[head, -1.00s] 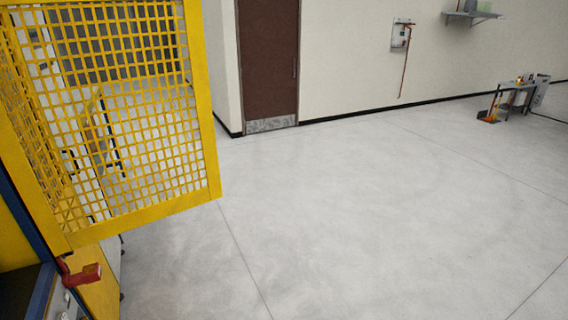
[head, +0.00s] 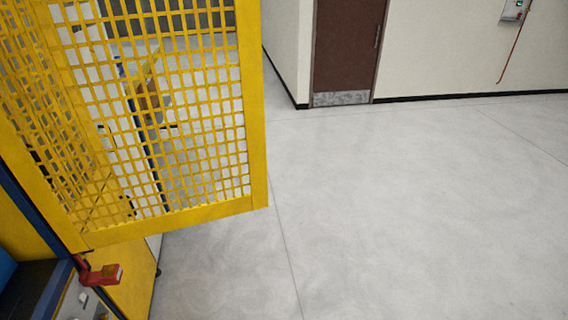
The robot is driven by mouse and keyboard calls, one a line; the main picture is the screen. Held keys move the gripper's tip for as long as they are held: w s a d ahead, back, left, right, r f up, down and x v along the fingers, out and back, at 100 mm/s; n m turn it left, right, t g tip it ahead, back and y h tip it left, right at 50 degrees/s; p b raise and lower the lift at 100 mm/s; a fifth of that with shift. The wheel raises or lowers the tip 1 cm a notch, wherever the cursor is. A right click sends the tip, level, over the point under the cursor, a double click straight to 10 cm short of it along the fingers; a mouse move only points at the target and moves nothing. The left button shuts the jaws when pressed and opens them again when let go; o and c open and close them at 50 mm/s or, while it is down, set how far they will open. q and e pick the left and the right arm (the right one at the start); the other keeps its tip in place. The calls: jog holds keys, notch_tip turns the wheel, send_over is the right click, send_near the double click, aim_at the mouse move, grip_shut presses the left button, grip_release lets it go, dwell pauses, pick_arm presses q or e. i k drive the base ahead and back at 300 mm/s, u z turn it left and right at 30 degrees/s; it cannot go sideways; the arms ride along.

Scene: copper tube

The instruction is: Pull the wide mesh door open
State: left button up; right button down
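The wide mesh door (head: 258,130) is a yellow frame with a yellow grid, at the upper left of the head view. It stands swung out from the yellow and blue machine frame (head: 40,215) at the left edge, and the floor and wall show through its grid. A red latch-like part (head: 103,275) sits on the machine just below the door's lower left corner. Neither of my grippers is in view, and nothing is seen touching the door.
Wide bare grey floor (head: 400,200) lies to the right of the door. A brown door (head: 345,50) with a metal kick plate is in the far wall.

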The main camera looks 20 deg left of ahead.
aim_at(13, 151)
jog(key=u, duration=0.35)
jog(key=i, duration=1.2)
jog(key=u, duration=0.75)
